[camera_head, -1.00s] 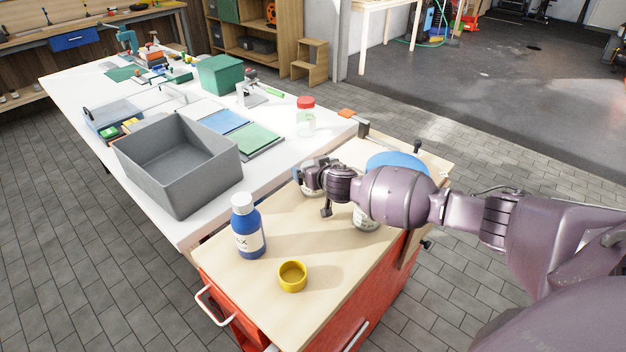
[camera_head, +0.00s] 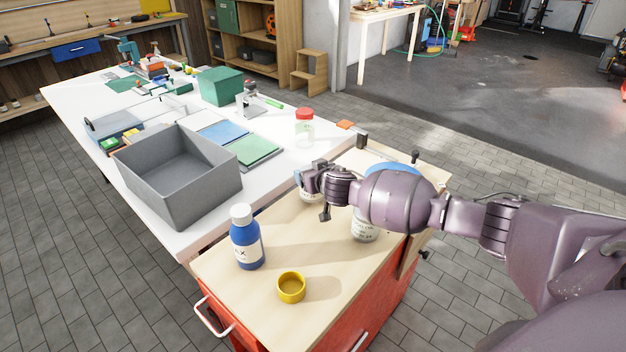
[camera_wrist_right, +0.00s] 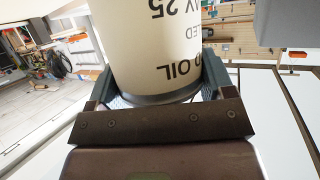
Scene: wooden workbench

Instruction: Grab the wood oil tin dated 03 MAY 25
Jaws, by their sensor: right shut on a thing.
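My right gripper (camera_head: 312,180) is shut on a cream tin (camera_head: 311,196) at the far side of the wooden cart top. In the right wrist view, the same tin (camera_wrist_right: 155,50) sits between the two fingers (camera_wrist_right: 158,88). Its dark print is upside down and partly cut off: "OIL", "ED" and a date ending in "25" show. The day and full month cannot be read. A second pale tin (camera_head: 365,230) stands on the cart, partly hidden by my right arm; its print is too small to read. My left gripper is not in view.
A blue bottle (camera_head: 246,244) with a white cap and a yellow cup (camera_head: 291,288) stand at the cart's front. A blue round thing (camera_head: 392,167) is partly behind my arm. A grey bin (camera_head: 185,195) and red-lidded jar (camera_head: 304,128) are on the white table.

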